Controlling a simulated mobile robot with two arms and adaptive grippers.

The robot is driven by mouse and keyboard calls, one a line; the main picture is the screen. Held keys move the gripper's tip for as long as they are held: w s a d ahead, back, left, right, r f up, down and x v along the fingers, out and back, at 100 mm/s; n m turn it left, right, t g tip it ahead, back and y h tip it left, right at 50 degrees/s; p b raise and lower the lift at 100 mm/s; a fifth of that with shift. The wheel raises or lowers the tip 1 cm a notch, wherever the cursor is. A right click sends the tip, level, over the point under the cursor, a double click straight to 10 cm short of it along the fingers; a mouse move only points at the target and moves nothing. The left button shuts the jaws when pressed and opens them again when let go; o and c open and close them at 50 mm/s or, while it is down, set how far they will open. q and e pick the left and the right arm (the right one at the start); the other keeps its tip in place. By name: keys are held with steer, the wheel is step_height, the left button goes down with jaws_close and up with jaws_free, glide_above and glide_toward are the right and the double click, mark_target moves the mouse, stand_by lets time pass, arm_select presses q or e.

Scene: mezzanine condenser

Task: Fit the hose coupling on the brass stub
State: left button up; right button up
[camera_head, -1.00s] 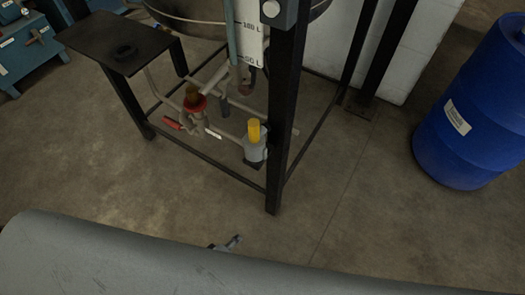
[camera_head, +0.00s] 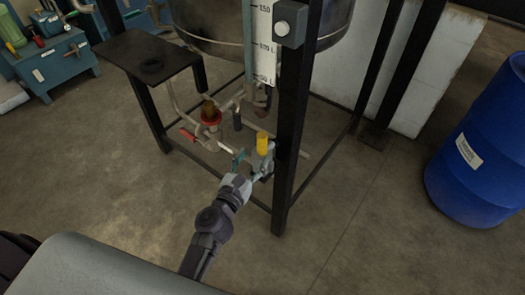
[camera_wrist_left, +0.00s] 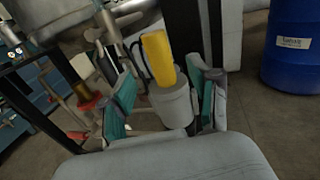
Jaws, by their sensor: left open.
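My left gripper (camera_head: 248,166) reaches toward the pipework, open. In the left wrist view its teal-padded fingers (camera_wrist_left: 162,90) stand either side of a yellow cylinder (camera_wrist_left: 157,58) on a light grey round body (camera_wrist_left: 173,104). I cannot tell whether they touch it. The yellow cylinder (camera_head: 262,143) also shows in the head view, its base partly hidden by the gripper. A brownish, brass-like part (camera_head: 209,112) with a red collar stands on the pipework to the left. I cannot tell for sure which parts are the coupling and stub. My right gripper is out of view.
A black frame post (camera_head: 290,130) stands just right of the gripper. A red valve handle (camera_head: 187,135) is to its left. A dark side table (camera_head: 176,60) is further left and a blue barrel (camera_head: 485,150) at right. Open floor lies between post and barrel.

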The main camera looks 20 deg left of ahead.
mark_target(260, 148)
arm_select(q)
steer(key=w, duration=0.6)
steer(key=shift+w+d+f, duration=0.3)
steer(key=shift+w+d, duration=0.05)
steer(key=shift+r, duration=0.1)
jaws_close()
